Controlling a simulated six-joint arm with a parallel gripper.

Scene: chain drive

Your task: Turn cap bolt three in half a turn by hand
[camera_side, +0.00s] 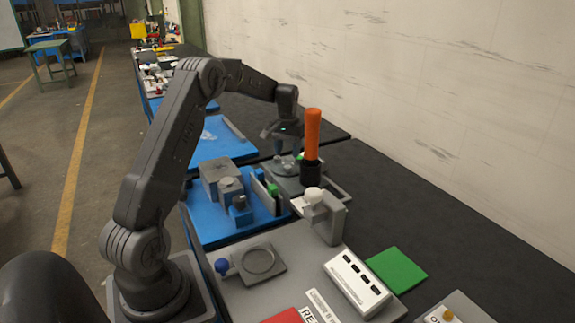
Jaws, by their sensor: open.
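My gripper (283,132) is open and points down over the far part of the bench. It is above a grey fixture (283,166) on a dark plate, just behind and left of an upright orange-handled tool (312,135) in a black holder. The gripper looks apart from the fixture, but the exact gap is too small to tell. The cap bolts are too small to make out in this view, so I cannot tell which is bolt three.
A blue tray (215,236) with grey blocks stands nearer, left of the fixture. A grey bracket with a white knob (325,216) stands in front of the orange handle. A white slotted box (357,283) and green pad (397,269) lie nearer.

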